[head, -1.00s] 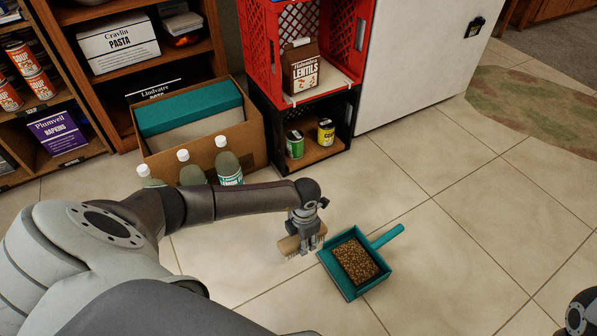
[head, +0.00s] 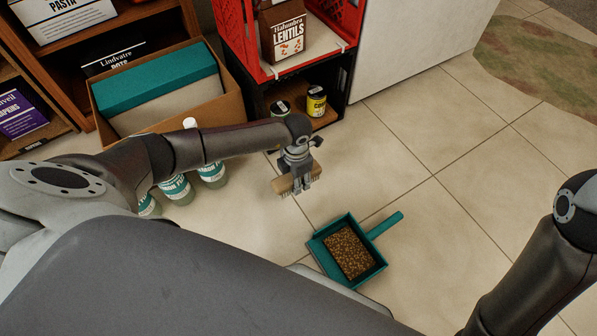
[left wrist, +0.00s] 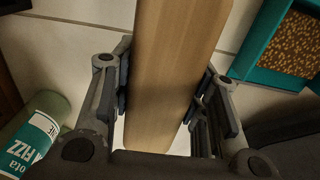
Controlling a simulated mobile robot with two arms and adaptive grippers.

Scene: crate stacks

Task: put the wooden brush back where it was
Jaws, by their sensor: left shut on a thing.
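The wooden brush (head: 288,184) has a pale wooden back and short bristles pointing down. My left gripper (head: 298,178) is shut on it and holds it above the tiled floor, left of the dustpan. In the left wrist view the brush's wooden back (left wrist: 175,70) lies between the two fingers of the left gripper (left wrist: 165,105). A teal dustpan (head: 374,272) with brown granules in it lies on the floor. It also shows at the top right of the left wrist view (left wrist: 262,35). My right arm shows at the right edge, but its gripper is out of view.
Several green bottles (head: 212,174) stand by a cardboard box (head: 233,103) at the left. A red crate (head: 345,45) with a lentils carton (head: 283,35) is stacked on a black crate (head: 337,103) holding cans. Floor right of the dustpan is clear.

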